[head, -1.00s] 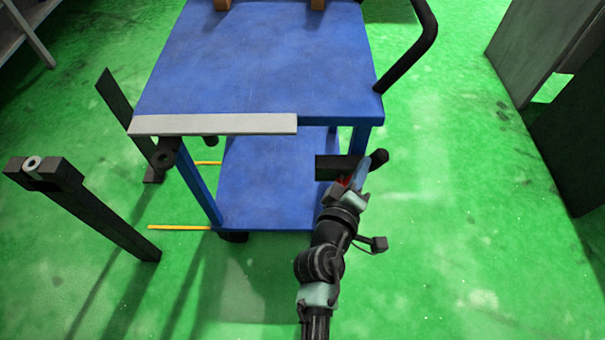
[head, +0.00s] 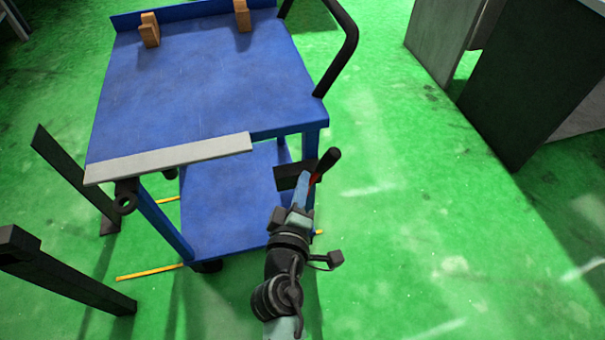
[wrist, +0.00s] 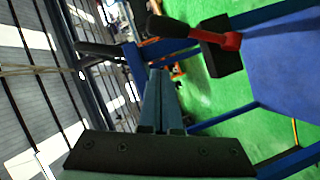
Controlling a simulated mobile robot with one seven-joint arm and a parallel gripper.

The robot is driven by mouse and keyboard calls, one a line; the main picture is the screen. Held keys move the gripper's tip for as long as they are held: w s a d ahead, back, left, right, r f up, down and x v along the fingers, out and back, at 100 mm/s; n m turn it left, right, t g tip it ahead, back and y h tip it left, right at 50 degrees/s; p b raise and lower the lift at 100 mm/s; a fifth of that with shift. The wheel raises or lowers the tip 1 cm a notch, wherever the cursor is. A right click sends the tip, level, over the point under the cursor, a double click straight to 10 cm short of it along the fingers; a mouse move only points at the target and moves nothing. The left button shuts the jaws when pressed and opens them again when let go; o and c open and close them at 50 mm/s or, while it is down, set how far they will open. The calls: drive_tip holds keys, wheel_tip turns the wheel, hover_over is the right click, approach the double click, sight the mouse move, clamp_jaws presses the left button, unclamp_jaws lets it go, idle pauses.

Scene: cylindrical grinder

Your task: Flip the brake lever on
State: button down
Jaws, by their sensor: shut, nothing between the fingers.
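The brake lever has a black handle (head: 327,163) on a red base (head: 314,179), beside a dark block (head: 287,177) at the cart's front right leg. In the wrist view the handle (wrist: 170,27) points left from the red part (wrist: 226,39) and the black block (wrist: 216,58). My gripper (head: 304,178) is shut and empty, its fingers pointing toward the lever. In the wrist view its closed fingertips (wrist: 157,72) are below the handle in the picture, with a visible gap. Whether they touch the lever is unclear in the head view.
The blue cart (head: 200,95) has a pale front strip (head: 170,158), a lower shelf (head: 225,205) and a black push handle (head: 345,55) at right. Dark posts (head: 75,180) stand at left. Dark panels (head: 530,80) stand at far right. Green floor (head: 420,240) is clear to the right.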

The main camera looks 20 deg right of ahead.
drive_tip(key=v, duration=0.6)
drive_tip(key=shift+s+d+r, duration=0.1)
drive_tip(key=shift+r, duration=0.05)
idle(0.3)
drive_tip(key=w+a+r+m+t+y, duration=0.1)
drive_tip(key=w+r+m+t, duration=0.25)
drive_tip(key=r, duration=1.05)
drive_tip(key=w+a+r+m+t, duration=0.1)
drive_tip(key=w+r+m+t, duration=0.2)
drive_tip(key=r, duration=1.1)
drive_tip(key=s+a+r+m+t+y+p, duration=0.15)
drive_tip(key=s+r, duration=0.25)
drive_tip(key=r, duration=0.6)
drive_tip(key=s+a+r+t+y, duration=0.2)
drive_tip(key=s+r+t, duration=0.1)
drive_tip(key=r, duration=0.6)
drive_tip(key=s+a+r+m+t+y, duration=0.15)
drive_tip(key=s+r, duration=0.25)
drive_tip(key=r, duration=0.6)
wheel_tip(320, 180, up, 19)
drive_tip(key=p, duration=2)
drive_tip(key=shift+w+a+n+y, duration=0.25)
drive_tip(key=shift+n+y, duration=0.05)
drive_tip(key=shift+n, duration=0.15)
